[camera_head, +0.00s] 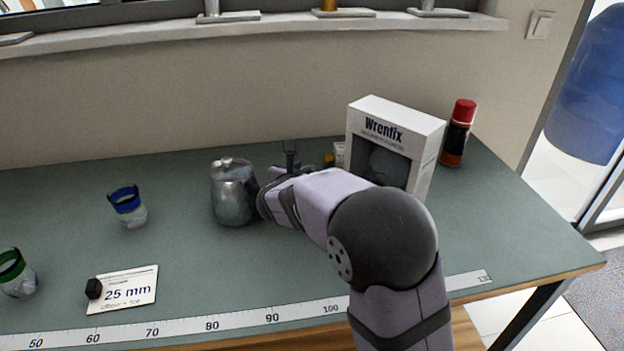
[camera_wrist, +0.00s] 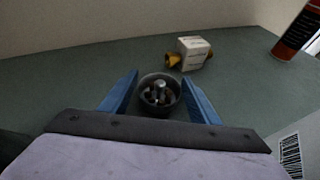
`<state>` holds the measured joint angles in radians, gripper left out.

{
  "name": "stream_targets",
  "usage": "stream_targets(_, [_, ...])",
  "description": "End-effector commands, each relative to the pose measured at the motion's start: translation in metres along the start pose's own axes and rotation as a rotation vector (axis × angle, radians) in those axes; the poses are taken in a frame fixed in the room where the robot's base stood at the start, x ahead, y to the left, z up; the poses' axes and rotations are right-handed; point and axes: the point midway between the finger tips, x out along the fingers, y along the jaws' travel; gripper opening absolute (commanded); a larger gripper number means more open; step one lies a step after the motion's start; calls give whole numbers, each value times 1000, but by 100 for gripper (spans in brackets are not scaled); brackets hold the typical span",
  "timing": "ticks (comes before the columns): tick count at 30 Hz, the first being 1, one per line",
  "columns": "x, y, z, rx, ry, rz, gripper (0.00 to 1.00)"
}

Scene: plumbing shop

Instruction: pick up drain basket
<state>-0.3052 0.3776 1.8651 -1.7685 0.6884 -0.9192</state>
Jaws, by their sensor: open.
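The drain basket (camera_wrist: 158,92) is a small dark round cup with a light metal post in its middle. In the wrist view it stands on the green bench top, between the blue fingers of my gripper (camera_wrist: 160,80). The fingers are open, one on the left and one on the right of the basket. I cannot tell whether either finger touches it. In the head view the basket is hidden, apparently behind my arm.
A metal pot (camera_head: 233,195) stands left of my arm. The white Wrenfix box (camera_head: 419,135) and a red-capped spray can (camera_head: 458,132) stand right. A small white box (camera_wrist: 191,53) with yellow parts lies beyond the basket. A label card (camera_head: 130,290) lies front left.

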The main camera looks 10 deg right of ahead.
Motion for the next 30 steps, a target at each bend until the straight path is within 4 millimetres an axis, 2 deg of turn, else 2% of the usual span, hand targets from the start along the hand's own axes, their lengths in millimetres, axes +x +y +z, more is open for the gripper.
stream_targets(3, [7, 0, 0, 1, 0, 0, 56])
stream_targets(11, [8, 0, 1, 1, -1, 0, 56])
stream_targets(14, [8, 0, 1, 1, -1, 0, 32])
stream_targets(15, [8, 0, 1, 1, -1, 0, 30])
stream_targets(24, [7, 0, 3, 2, -2, 0, 30])
stream_targets(30, [0, 1, 22, 5, -4, 1, 30])
